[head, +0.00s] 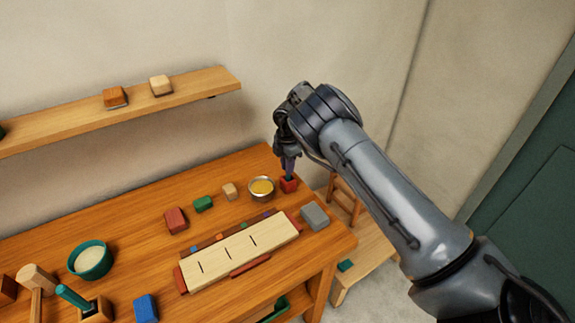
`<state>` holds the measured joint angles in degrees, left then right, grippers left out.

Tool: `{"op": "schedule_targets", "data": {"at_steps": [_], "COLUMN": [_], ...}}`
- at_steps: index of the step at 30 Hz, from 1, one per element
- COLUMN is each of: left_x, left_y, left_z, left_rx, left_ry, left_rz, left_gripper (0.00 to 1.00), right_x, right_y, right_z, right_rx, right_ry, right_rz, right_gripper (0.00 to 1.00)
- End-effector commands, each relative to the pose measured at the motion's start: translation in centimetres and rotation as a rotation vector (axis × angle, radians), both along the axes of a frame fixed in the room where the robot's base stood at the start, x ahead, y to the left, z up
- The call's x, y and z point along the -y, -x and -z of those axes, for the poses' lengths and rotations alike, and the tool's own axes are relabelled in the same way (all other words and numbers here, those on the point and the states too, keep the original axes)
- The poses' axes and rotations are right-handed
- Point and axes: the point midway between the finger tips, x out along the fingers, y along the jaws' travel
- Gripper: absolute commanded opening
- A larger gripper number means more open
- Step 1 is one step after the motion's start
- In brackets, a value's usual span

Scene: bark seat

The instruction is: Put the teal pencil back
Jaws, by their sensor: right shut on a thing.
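My right gripper (288,163) points down at the far right part of the table and is shut on a narrow bluish piece, which appears to be the teal pencil (289,178). Only a short bit of it shows below the fingers; the rest is hidden by them. Its lower end meets the top of a small red block (288,186); I cannot tell whether it is inside the block or just in front of it. A thicker teal stick (72,296) leans at a wooden block (96,310) at the front left. My left gripper is out of view.
A metal bowl with yellow contents (261,188) stands just left of the red block. A pale slotted board (240,254), a grey block (314,217), a green block (203,204) and a teal bowl (91,260) share the table. A wooden shelf (190,97) hangs behind.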

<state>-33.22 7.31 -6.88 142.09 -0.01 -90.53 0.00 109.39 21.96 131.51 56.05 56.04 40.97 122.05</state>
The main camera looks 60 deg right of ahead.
Motion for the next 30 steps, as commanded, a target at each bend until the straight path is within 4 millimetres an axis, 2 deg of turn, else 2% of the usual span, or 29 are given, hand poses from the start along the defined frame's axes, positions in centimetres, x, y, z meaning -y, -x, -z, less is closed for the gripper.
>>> {"op": "schedule_targets", "data": {"at_steps": [11, 12, 17, 26, 30], "left_x": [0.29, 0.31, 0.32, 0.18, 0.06], "left_y": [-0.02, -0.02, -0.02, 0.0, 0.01], "left_z": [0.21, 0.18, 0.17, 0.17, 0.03], "left_rx": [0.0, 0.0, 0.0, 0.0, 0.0], "left_ry": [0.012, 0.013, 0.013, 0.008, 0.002], "left_rz": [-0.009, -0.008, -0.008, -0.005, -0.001], "left_gripper": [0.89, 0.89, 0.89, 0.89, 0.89], "right_x": [0.01, 0.01, 0.01, 0.0, 0.01], "right_y": [0.0, 0.0, 0.0, -0.01, -0.05], "right_z": [0.56, 0.51, 0.5, 0.42, -0.43], "right_rx": [0.0, 0.0, 0.0, 0.0, 0.002], "right_ry": [0.0, 0.0, 0.0, 0.0, 0.0], "right_rz": [0.0, 0.0, 0.0, 0.0, 0.0], "right_gripper": [0.0, 0.21, 0.46, 0.46, 0.46]}}
